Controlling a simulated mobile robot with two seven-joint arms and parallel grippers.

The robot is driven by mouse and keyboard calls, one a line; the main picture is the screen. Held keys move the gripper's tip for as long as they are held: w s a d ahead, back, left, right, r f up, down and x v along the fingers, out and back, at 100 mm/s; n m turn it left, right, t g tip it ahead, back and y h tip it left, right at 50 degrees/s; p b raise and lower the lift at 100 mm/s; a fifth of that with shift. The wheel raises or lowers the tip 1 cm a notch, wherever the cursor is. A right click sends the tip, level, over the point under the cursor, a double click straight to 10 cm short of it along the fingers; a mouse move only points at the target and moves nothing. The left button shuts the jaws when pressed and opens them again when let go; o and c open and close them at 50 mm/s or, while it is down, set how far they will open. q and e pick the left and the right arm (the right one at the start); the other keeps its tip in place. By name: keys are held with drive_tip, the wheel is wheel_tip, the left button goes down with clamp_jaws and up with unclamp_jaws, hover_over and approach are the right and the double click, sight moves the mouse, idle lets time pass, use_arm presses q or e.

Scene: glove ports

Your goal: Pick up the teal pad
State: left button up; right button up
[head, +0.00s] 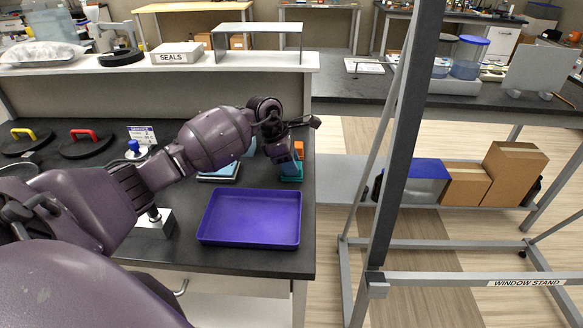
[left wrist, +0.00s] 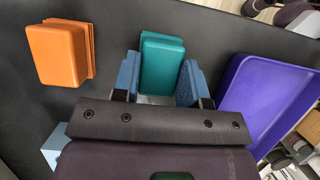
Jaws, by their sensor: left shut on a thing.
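The teal pad (left wrist: 162,64) sits between the two blue fingers of my left gripper (left wrist: 160,83) in the left wrist view. The gripper is shut on it. In the head view my left gripper (head: 287,165) points down at the bench behind the purple tray, and only a teal edge (head: 291,178) shows below it. I cannot tell whether the pad touches the bench. My right gripper is not in view.
An orange block (left wrist: 58,53) lies beside the teal pad. The empty purple tray (head: 250,241) lies on the dark bench nearer to me. A light-blue item (head: 221,171) is left of the gripper. A grey window stand (head: 392,150) rises to the right.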

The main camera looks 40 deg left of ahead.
use_arm(q)
drive_tip(key=shift+r, duration=0.55)
wheel_tip(320, 180, up, 19)
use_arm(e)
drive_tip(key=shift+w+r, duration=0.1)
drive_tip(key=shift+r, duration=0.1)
